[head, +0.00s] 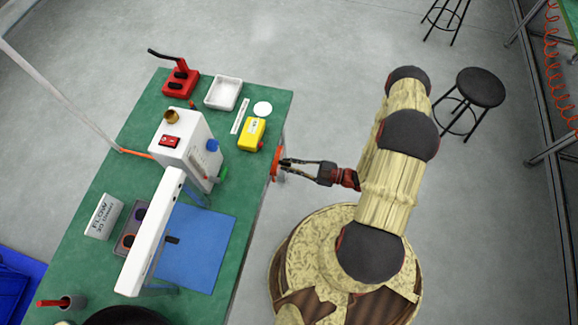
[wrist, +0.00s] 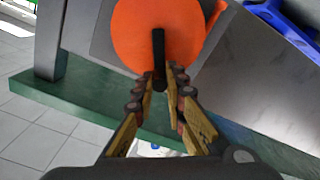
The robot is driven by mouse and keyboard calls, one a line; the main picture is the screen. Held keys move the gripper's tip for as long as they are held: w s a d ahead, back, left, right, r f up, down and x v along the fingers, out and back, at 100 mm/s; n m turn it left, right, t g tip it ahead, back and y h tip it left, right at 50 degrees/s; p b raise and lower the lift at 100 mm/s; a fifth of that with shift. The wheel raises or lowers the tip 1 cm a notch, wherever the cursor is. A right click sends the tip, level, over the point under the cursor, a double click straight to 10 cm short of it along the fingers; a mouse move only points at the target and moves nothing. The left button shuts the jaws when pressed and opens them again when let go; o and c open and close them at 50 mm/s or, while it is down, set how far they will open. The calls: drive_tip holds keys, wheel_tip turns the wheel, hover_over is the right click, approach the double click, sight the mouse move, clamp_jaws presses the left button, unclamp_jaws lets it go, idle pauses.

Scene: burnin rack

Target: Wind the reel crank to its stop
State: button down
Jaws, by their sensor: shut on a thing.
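The orange reel (head: 275,165) is at the right edge of the green bench. In the wrist view the reel (wrist: 135,35) is a round orange disc with a dark crank (wrist: 158,50) in front of it, pointing down the picture. My gripper (head: 285,166) reaches the reel from the right. In the wrist view my gripper (wrist: 160,84) has its fingertips closed on the lower end of the crank. The fingertips partly hide the crank's grip.
The green bench (head: 270,112) carries a white machine (head: 186,140), a yellow box (head: 252,133), a white tray (head: 223,93) and a blue mat (head: 198,245). A black stool (head: 480,88) stands behind my arm. The floor right of the bench edge is clear around my gripper.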

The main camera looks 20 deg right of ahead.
drive_tip(key=shift+w+d+m, duration=0.2)
drive_tip(key=shift+w+m, duration=0.05)
drive_tip(key=shift+m, duration=0.15)
idle(0.3)
drive_tip(key=c, duration=1.8)
unclamp_jaws()
drive_tip(key=shift+r, duration=0.1)
drive_tip(key=v, duration=1.2)
